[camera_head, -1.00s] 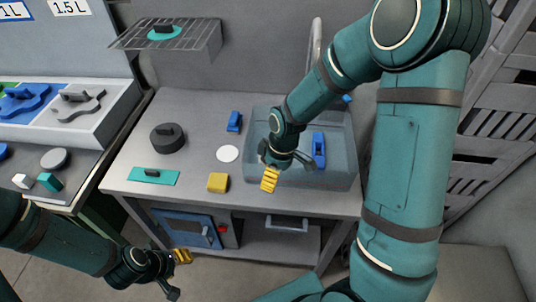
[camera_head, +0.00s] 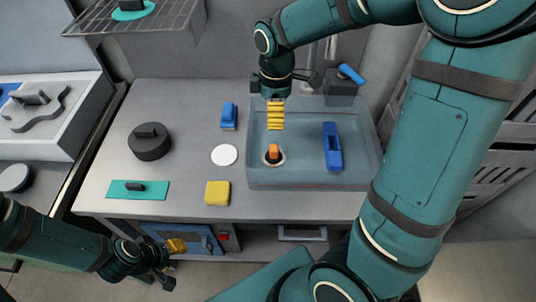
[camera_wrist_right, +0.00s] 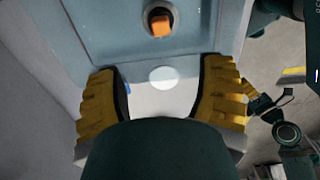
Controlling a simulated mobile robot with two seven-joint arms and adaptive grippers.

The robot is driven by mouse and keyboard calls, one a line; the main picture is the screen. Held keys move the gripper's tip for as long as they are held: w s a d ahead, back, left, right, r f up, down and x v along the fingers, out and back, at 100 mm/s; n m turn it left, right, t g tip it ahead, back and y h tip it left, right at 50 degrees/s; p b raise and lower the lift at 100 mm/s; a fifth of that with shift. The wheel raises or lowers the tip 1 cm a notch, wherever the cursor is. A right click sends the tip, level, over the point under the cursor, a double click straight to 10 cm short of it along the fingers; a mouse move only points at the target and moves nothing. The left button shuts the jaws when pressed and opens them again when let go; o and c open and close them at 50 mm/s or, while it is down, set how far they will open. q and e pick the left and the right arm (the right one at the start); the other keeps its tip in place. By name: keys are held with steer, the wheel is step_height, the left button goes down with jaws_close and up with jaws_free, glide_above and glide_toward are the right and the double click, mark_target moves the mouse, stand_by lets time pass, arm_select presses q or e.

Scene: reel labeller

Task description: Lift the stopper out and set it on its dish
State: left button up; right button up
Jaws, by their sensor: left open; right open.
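The stopper (camera_head: 273,153) has an orange grip and sits in the drain hole of the grey sink basin (camera_head: 300,177). It also shows in the right wrist view (camera_wrist_right: 160,24), at the top, beyond my fingers. A round white disc, likely the dish (camera_head: 225,155), lies on the counter left of the basin; it also shows in the right wrist view (camera_wrist_right: 164,78). My right gripper (camera_head: 275,122) is open and empty above the basin, behind and above the stopper, not touching it. My left gripper (camera_head: 176,246) is open and empty in front of the counter, low at the left.
A blue long object (camera_head: 332,147) lies in the basin right of the stopper. A faucet with a blue lever (camera_head: 351,73) stands behind the basin. A blue block (camera_head: 229,116), yellow sponge (camera_head: 217,193), dark round lidded piece (camera_head: 150,141) and teal plate (camera_head: 137,190) are on the counter.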

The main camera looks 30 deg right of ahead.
mark_target(274, 147)
steer(key=f+b, duration=0.2)
steer(key=f, duration=0.3)
steer(key=f+b, duration=0.1)
steer(key=f, duration=0.5)
steer(key=shift+s+f+b, duration=0.2)
steer(key=shift+f+b, duration=0.05)
steer(key=shift+b, duration=0.15)
step_height(274, 147, down, 5)
steer(key=shift+w+b, duration=0.15)
steer(key=shift+b, duration=0.65)
arm_select(q)
step_height(274, 147, down, 6)
steer(key=shift+s+f, duration=0.2)
steer(key=shift+s, duration=0.15)
steer(key=shift+d, duration=0.1)
arm_select(e)
jaws_close()
